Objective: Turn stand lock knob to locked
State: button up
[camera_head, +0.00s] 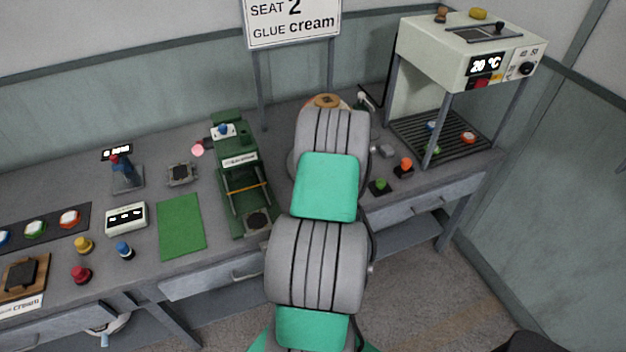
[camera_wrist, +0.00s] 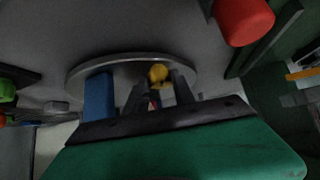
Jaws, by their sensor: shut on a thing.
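My gripper (camera_wrist: 160,82) shows in the wrist view over a round grey stand plate (camera_wrist: 88,67). Its two dark fingers are shut on a small yellow rounded piece (camera_wrist: 158,72), which I take to be the stand lock knob. A narrow dark and red part shows between the fingers, nearer the palm. I cannot read the knob's position or any lock mark. A blue upright piece (camera_wrist: 100,96) stands left of the fingers. In the head view my own arm hides the gripper, the knob and most of the stand.
A green press (camera_head: 236,175) stands left of my arm. Green (camera_head: 380,185) and orange (camera_head: 405,164) knobbed pieces lie to its right, before the warming rack (camera_head: 470,50). A red cylinder (camera_wrist: 243,20) is close by at the upper right in the wrist view.

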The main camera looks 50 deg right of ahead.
jog(key=shift+w+b, duration=0.1)
jog(key=shift+b, duration=0.2)
grip_shut()
jog(key=m+b, duration=0.1)
jog(key=m+g+h+b, duration=0.1)
jog(key=m+g+b, duration=0.1)
jog(key=shift+w+a+f+m+h, duration=0.2)
jog(key=shift+w+f+m+h, duration=0.1)
jog(key=shift+h, duration=0.1)
jog(key=m+g+b, duration=0.1)
jog(key=b, duration=0.1)
jog(key=m+g+h+b, duration=0.1)
jog(key=m+b, duration=0.1)
jog(key=b, duration=0.1)
jog(key=shift+w+a+f+m+g, duration=0.1)
jog(key=shift+w+m+g, duration=0.05)
jog(key=shift+m+g, duration=0.2)
jog(key=m+g+b, duration=0.2)
jog(key=m+b, duration=0.1)
jog(key=b, duration=0.1)
jog(key=shift+w+g, duration=0.15)
jog(key=shift+g, duration=0.2)
jog(key=shift+w+r+m+g+b, duration=0.1)
jog(key=shift+r+m+g+b, duration=0.05)
jog(key=shift+m+g+b, duration=0.45)
jog(key=shift+r+m+g+b, duration=0.15)
jog(key=shift+m+g+b, duration=0.2)
jog(key=shift+m, duration=0.4)
jog(key=shift+r, duration=0.1)
